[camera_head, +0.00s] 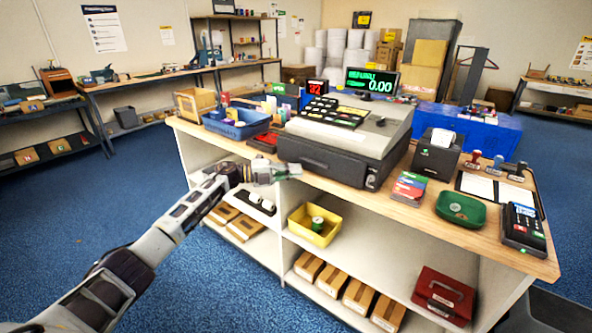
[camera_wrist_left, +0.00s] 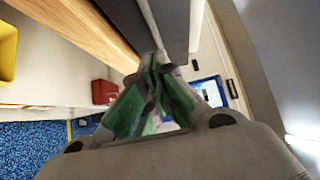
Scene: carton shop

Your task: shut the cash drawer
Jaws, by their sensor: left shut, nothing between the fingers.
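The cash register (camera_head: 350,126) stands on the wooden counter. The cash drawer (camera_head: 325,162) is the dark box at its base; its front looks about flush with the register body, and I cannot tell if a small gap is left. My left gripper (camera_head: 294,170) is shut and empty, with its fingertips at the left part of the drawer front. In the left wrist view the green fingertips (camera_wrist_left: 158,65) meet close to the dark drawer face (camera_wrist_left: 172,22); whether they touch it is unclear. My right gripper is in neither view.
The counter's wooden edge (camera_head: 430,232) runs just below the drawer. A blue tray (camera_head: 236,124) stands left of the register; a receipt printer (camera_head: 437,155), green dish (camera_head: 460,208) and card terminal (camera_head: 523,229) stand right. A yellow bin (camera_head: 315,224) sits on the shelf below.

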